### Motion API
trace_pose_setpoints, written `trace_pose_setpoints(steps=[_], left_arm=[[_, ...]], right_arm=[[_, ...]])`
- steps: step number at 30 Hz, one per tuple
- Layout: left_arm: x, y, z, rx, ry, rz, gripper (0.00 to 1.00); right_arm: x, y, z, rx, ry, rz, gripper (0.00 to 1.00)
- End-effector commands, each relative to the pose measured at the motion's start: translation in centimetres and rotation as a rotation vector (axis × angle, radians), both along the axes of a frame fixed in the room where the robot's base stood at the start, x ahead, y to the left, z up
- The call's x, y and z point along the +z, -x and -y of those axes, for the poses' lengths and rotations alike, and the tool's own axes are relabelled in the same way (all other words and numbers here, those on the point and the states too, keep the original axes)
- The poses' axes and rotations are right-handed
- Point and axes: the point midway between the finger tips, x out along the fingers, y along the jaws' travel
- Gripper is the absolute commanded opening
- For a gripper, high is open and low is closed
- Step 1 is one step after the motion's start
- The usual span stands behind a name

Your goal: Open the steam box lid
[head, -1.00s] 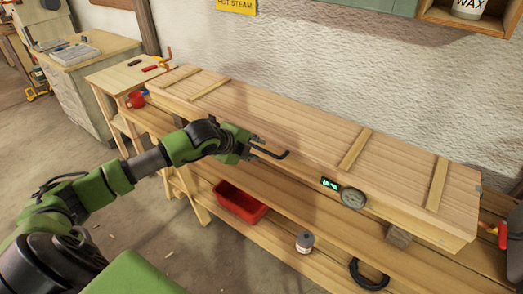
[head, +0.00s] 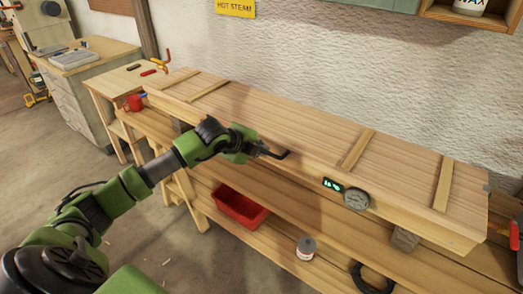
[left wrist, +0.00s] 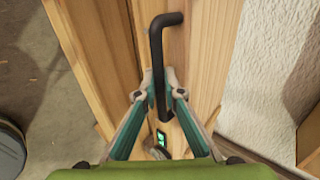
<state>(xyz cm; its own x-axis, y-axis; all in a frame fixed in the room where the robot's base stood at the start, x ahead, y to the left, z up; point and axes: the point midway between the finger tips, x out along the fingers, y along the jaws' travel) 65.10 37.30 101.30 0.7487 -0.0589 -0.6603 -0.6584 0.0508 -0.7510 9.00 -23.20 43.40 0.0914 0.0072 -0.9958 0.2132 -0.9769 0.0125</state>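The steam box (head: 300,155) is a long pale wooden box lying along the bench by the wall. Its lid (head: 310,122), with several crosswise battens, lies flat on top, with no gap I can make out. A black bent handle (head: 276,154) is on its front side. My left gripper (head: 258,151) is at this handle. In the left wrist view, its two fingertips (left wrist: 159,84) stand close on both sides of the black handle (left wrist: 157,50) and appear to touch it. My right gripper is not in view.
A round gauge (head: 356,199) with a lit display (head: 333,185) sits on the box front. Below stand a red bin (head: 240,207), a small can (head: 306,248) and a black curved thing (head: 370,279). A red mug (head: 134,102) is left of the box. A shelf (head: 468,20) hangs above right.

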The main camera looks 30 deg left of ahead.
Motion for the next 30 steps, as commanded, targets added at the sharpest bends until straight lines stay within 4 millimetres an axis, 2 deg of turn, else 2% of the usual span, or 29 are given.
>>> trace_pose_setpoints(steps=[5, 15, 25, 30], left_arm=[[0.7, -0.1, 0.0, -0.001, -0.001, 0.003, 0.00], [6.1, -0.9, 0.0, 0.000, -0.002, 0.009, 0.00], [8.5, -1.3, 0.1, -0.001, -0.002, 0.007, 0.00], [11.0, -2.2, 0.2, 0.000, 0.001, 0.010, 0.00]], right_arm=[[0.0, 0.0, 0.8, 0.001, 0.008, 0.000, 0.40], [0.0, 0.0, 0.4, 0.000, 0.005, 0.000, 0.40], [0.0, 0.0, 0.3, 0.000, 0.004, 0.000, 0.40], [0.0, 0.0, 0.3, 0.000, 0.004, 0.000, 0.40]])
